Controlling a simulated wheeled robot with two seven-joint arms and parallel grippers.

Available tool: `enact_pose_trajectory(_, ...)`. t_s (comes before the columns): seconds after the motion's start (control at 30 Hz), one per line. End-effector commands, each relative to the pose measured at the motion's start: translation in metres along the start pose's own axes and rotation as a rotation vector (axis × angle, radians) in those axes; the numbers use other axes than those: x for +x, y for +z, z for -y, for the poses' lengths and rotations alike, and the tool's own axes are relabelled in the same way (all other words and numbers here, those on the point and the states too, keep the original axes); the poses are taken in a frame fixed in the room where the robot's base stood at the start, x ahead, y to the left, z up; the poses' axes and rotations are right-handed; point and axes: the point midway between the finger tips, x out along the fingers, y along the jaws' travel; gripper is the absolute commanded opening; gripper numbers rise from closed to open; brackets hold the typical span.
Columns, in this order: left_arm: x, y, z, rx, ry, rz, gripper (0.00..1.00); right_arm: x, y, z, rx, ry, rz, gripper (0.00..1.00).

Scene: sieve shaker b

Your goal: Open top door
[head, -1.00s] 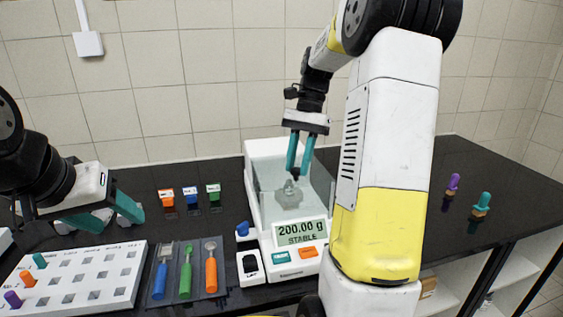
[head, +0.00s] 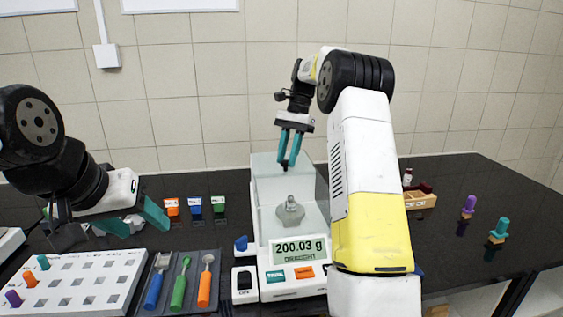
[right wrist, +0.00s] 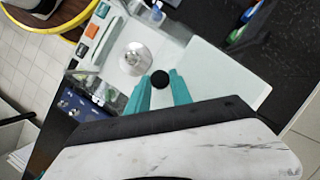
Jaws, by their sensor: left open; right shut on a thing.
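The white balance (head: 292,284) stands on the black bench, with a clear draft shield and a metal weight (head: 290,211) inside. The weight also shows in the right wrist view (right wrist: 135,58). The display reads 200.03 g. My right gripper (head: 286,163) is at the shield's top rear, shut on the small black knob (right wrist: 160,78) of the top door. The pale top door panel (right wrist: 215,75) reaches out past the rear of the balance, and the top above the weight looks uncovered.
A white rack (head: 85,275) and a mat with three tools (head: 183,280) lie left of the balance. Three small coloured containers (head: 196,206) stand behind them. A wooden box (head: 420,199) and purple and teal knobbed pieces stand at the right. The tiled wall is behind.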

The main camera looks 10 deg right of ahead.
Motion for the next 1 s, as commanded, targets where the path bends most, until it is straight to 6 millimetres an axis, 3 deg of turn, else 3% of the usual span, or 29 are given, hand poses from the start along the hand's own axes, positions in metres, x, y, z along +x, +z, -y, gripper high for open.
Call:
enact_pose_trajectory(0.57,0.0,0.0,-0.0001,0.0,0.0,0.0,0.56,-0.0046,-0.009,0.0098,-0.001,-0.001,-0.001,0.0)
enact_pose_trajectory(0.6,0.0,0.0,-0.0001,0.0,0.0,0.0,0.56,-0.0046,-0.009,0.0098,-0.001,-0.001,-0.001,0.28)
enact_pose_trajectory(0.7,0.0,0.0,-0.0001,0.0,0.0,0.0,0.56,-0.0045,-0.009,0.0097,-0.001,-0.001,-0.001,0.48)
enact_pose_trajectory(1.0,0.0,0.0,0.0,0.0,0.0,0.0,0.56,-0.0042,-0.0091,0.0096,0.0,-0.001,0.0,0.49)
